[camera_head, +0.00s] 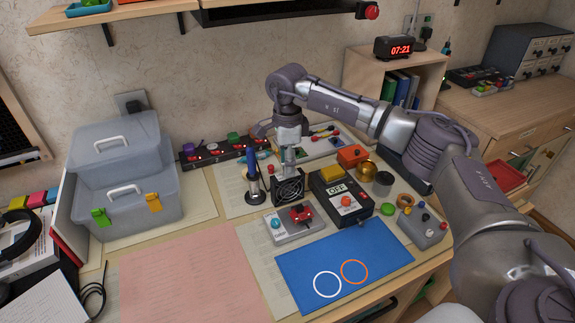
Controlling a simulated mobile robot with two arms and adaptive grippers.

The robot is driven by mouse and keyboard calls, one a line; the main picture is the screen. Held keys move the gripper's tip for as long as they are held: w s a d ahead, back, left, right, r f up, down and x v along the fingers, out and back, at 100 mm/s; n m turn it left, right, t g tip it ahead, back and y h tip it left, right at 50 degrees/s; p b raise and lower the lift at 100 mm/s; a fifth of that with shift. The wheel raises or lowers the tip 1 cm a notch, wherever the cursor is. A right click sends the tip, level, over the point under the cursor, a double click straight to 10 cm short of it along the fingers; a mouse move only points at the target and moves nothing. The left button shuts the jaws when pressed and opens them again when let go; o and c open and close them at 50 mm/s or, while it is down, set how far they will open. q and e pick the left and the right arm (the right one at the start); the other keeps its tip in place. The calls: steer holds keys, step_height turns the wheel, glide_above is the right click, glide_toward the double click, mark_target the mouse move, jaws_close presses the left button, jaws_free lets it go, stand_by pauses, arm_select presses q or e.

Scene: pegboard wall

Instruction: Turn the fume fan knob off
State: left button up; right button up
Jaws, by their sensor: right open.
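The fume fan (288,189) is a small black unit with a round grille, standing upright on the bench near the middle. My right gripper (288,166) points down at the top of the fan, its fingertips close to or touching it. It is open. The fan's knob cannot be made out; the gripper covers the area just above the fan. My left gripper is not in view.
A black box (325,192) marked OFF, with a yellow top and an orange knob, stands right of the fan. A grey device (294,231) with a red part is in front. A soldering iron stand (254,184) is left. The blue mat (370,265) is clear.

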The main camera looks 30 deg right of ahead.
step_height(320, 180, up, 11)
steer(key=shift+f, duration=0.2)
stand_by(0.5)
